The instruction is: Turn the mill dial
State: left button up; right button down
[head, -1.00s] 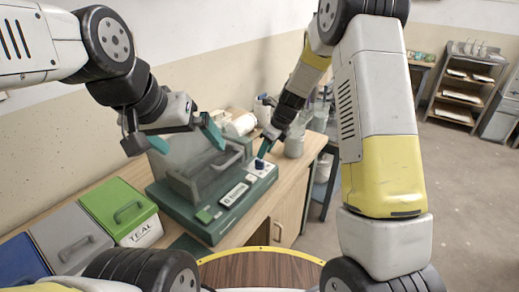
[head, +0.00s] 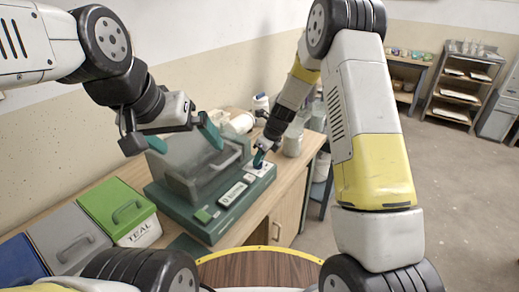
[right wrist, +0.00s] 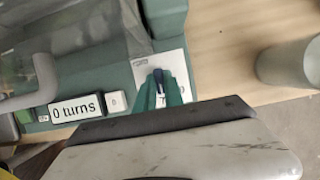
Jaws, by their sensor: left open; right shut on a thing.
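The green mill (head: 200,200) stands on the wooden bench with a clear cover over its grey lidded part. Its dark blue dial (right wrist: 158,76) sits on a white plate at the mill's right end. My right gripper (right wrist: 160,88) is shut on the dial; its teal fingers lie on both sides of it. In the head view my right gripper (head: 262,155) hides most of the dial. A display (right wrist: 76,107) on the mill reads "0 turns". My left gripper (head: 184,139) is open and empty above the left part of the mill's cover.
A green bin (head: 105,205) labelled TEAL, a grey bin (head: 70,238) and a blue bin (head: 18,262) stand left of the mill. A grey-white container (head: 293,138) stands behind the dial end. Shelves (head: 462,85) stand far right, with open floor before them.

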jog(key=shift+n, duration=0.3)
jog(key=n, duration=0.2)
jog(key=n+g+y, duration=0.1)
jog(key=n, duration=0.1)
jog(key=shift+w+g, duration=0.2)
jog(key=shift+g, duration=0.1)
jog(key=n+g, duration=0.2)
jog(key=n, duration=0.3)
jog(key=shift+w, duration=0.1)
jog(key=shift+n, duration=0.3)
jog(key=c, duration=1.4)
grip_release()
jog(key=shift+c, duration=0.2)
jog(key=v, duration=0.7)
jog(key=shift+r, duration=0.4)
jog(key=shift+w+d, duration=0.1)
jog(key=shift+d, duration=0.05)
